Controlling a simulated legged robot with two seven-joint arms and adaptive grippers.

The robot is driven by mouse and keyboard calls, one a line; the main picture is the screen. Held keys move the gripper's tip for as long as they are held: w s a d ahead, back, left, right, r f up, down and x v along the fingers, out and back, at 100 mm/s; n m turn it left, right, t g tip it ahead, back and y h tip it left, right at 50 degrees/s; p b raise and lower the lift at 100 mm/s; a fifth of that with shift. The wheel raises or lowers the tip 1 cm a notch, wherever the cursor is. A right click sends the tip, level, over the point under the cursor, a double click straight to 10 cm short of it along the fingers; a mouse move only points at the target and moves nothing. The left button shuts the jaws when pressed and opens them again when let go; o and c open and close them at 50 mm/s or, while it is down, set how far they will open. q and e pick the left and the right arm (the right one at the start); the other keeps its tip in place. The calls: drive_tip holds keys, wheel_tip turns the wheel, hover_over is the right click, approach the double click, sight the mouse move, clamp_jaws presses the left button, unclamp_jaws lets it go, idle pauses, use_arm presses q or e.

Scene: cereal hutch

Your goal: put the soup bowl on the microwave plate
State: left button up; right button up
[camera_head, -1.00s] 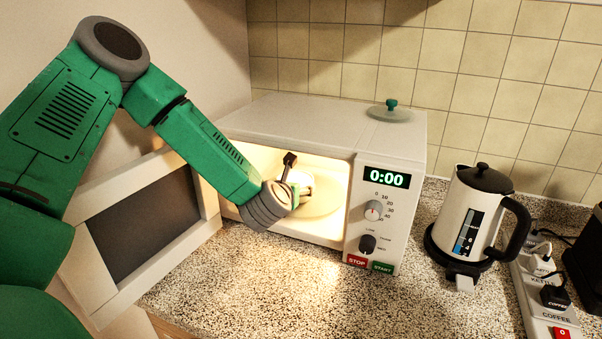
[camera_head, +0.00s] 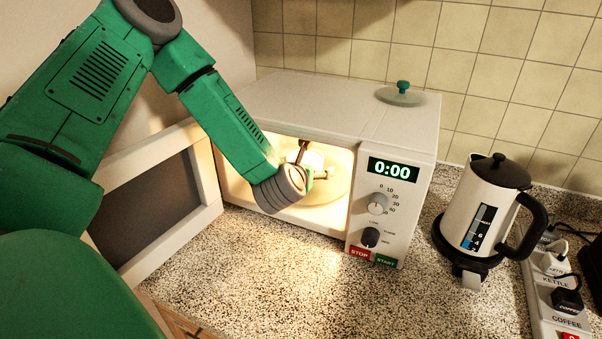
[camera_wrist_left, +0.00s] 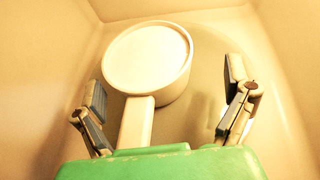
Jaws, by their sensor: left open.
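The soup bowl (camera_wrist_left: 148,58) is white with a straight handle (camera_wrist_left: 137,122). In the left wrist view it sits on the round microwave plate (camera_wrist_left: 215,60) inside the lit microwave (camera_head: 300,105). My left gripper (camera_head: 313,162) reaches through the open microwave door. Its fingers are open in the left wrist view (camera_wrist_left: 166,82), spread on either side of the handle with a gap on both sides. In the head view the bowl is mostly hidden by my gripper, and part of the plate (camera_head: 335,190) shows. My right gripper is not in view.
The microwave door (camera_head: 205,175) stands open at left, beside my arm. A green-knobbed glass lid (camera_head: 402,96) lies on the microwave top. A white kettle (camera_head: 485,205) and a power strip (camera_head: 545,300) are at right. The counter (camera_head: 270,275) in front is clear.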

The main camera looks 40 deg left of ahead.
use_arm(q)
drive_tip(key=s+d, duration=0.1)
drive_tip(key=s, duration=0.1)
drive_tip(key=s+d+r+b, duration=0.1)
drive_tip(key=s+d, duration=0.1)
drive_tip(key=shift+s, duration=0.1)
drive_tip(key=s, duration=0.1)
drive_tip(key=s+b, duration=0.1)
drive_tip(key=s, duration=0.1)
drive_tip(key=s+f, duration=0.1)
drive_tip(key=s, duration=0.1)
drive_tip(key=shift+d, duration=0.3)
drive_tip(key=s+d, duration=0.1)
drive_tip(key=s+d+p, duration=0.1)
drive_tip(key=shift+s+d+r, duration=0.15)
drive_tip(key=shift+s+r, duration=0.2)
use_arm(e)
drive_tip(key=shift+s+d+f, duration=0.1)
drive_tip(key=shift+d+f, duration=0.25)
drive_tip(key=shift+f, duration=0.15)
use_arm(q)
drive_tip(key=shift+a+f, duration=0.1)
drive_tip(key=shift+a, duration=0.25)
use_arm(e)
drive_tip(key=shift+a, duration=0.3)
